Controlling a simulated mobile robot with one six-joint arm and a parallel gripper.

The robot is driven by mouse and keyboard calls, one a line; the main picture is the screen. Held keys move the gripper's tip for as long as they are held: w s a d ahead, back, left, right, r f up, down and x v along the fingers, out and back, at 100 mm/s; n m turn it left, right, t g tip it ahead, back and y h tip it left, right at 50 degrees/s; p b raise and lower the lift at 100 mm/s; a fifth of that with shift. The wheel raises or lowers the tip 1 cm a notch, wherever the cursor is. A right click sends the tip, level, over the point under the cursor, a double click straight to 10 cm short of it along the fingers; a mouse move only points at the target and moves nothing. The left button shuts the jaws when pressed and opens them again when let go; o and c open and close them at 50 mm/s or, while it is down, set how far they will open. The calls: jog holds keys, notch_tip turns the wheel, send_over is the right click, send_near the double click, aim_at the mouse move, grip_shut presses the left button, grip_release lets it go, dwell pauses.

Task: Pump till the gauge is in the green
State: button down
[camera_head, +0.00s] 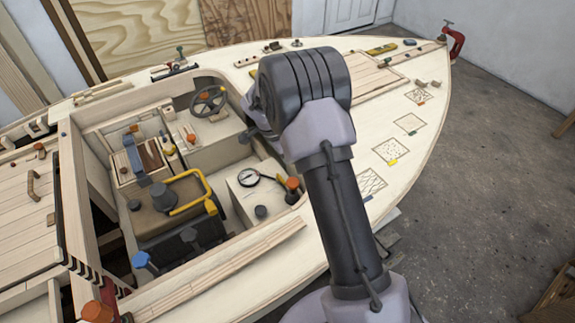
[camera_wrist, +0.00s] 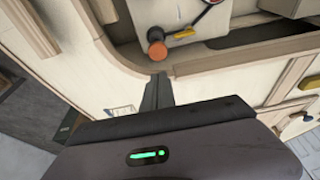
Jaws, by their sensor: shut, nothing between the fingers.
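The round white gauge (camera_head: 248,177) with a dark rim sits on a pale box inside the cockpit. Its needle and any green zone are too small to read. An orange-topped knob (camera_head: 293,184) stands to its right; it also shows in the wrist view (camera_wrist: 157,48). I cannot tell whether it is the pump handle. My gripper (camera_wrist: 158,82) is shut and empty in the wrist view. Its fingertips point towards the knob, apart from it, over the pale deck edge. In the head view my arm hides much of the area around the gripper.
A yellow curved bar (camera_head: 193,197) and a grey cylinder (camera_head: 163,196) stand left of the gauge box. A steering wheel (camera_head: 209,101) is farther back. The cockpit rim surrounds these things. A red clamp (camera_head: 456,45) grips the bow.

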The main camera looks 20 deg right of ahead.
jog(key=b+x, duration=0.1)
jog(key=x, duration=0.2)
jog(key=b+x, duration=0.1)
jog(key=x, duration=0.3)
jog(key=a+b+x, duration=0.1)
jog(key=x, duration=0.2)
jog(key=shift+d+f, duration=0.15)
jog(key=shift+f, duration=0.9)
notch_tip(320, 180, down, 4)
jog(key=b, duration=0.4)
jog(key=shift+f+b, duration=0.25)
jog(key=shift+b, duration=0.1)
jog(key=shift+s+r, duration=0.2)
jog(key=shift+w+r+p, duration=0.1)
jog(key=shift+r+p, duration=0.1)
jog(key=shift+p, duration=0.15)
jog(key=d+p+v, duration=0.1)
jog(key=p+v, duration=0.3)
jog(key=v, duration=0.9)
jog(key=shift+w+r, duration=0.2)
jog(key=shift+r, duration=0.35)
